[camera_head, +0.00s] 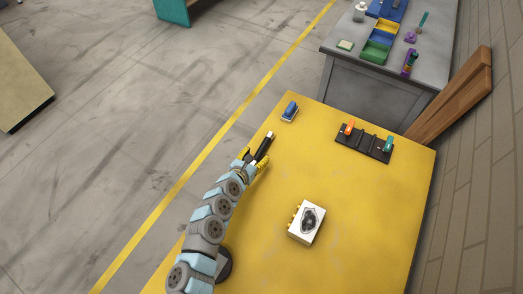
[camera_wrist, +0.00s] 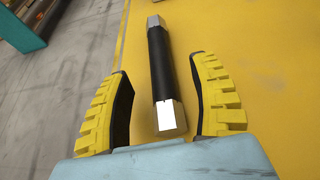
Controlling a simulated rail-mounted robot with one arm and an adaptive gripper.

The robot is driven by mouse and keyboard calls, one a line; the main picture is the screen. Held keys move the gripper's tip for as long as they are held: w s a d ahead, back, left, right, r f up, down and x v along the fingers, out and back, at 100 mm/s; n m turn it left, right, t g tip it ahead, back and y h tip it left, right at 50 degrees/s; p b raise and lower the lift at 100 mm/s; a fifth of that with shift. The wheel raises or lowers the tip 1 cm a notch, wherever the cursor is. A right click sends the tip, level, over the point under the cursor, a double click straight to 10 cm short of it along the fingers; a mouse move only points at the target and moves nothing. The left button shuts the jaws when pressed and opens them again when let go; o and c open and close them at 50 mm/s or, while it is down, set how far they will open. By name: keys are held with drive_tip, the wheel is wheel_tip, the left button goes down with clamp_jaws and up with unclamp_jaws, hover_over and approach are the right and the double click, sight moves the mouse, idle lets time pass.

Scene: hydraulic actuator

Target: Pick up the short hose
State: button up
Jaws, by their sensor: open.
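The short hose (camera_wrist: 160,62) is a black tube with a silver hex fitting at each end. In the wrist view it lies on the yellow table, pointing away from me, with its near fitting between the two yellow ridged fingers of my gripper (camera_wrist: 165,112). Gaps show on both sides of the hose, so the fingers look apart from it. In the head view the hose (camera_head: 265,146) lies near the table's left edge, and my gripper (camera_head: 256,162) is around its near end. I cannot tell the exact height of the fingers above the table.
On the yellow table (camera_head: 365,200) are a blue item (camera_head: 290,110) beyond the hose, a black rack (camera_head: 364,144) with orange and green pieces, and a white box (camera_head: 306,222) with yellow knobs. A grey bench (camera_head: 375,85) with bins stands behind.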

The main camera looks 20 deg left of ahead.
sight(259, 153)
drive_tip(key=shift+x, duration=1.1)
drive_tip(key=shift+w+f+b, duration=0.3)
drive_tip(key=shift+w, duration=0.25)
drive_tip(key=shift+s, duration=0.1)
clamp_jaws()
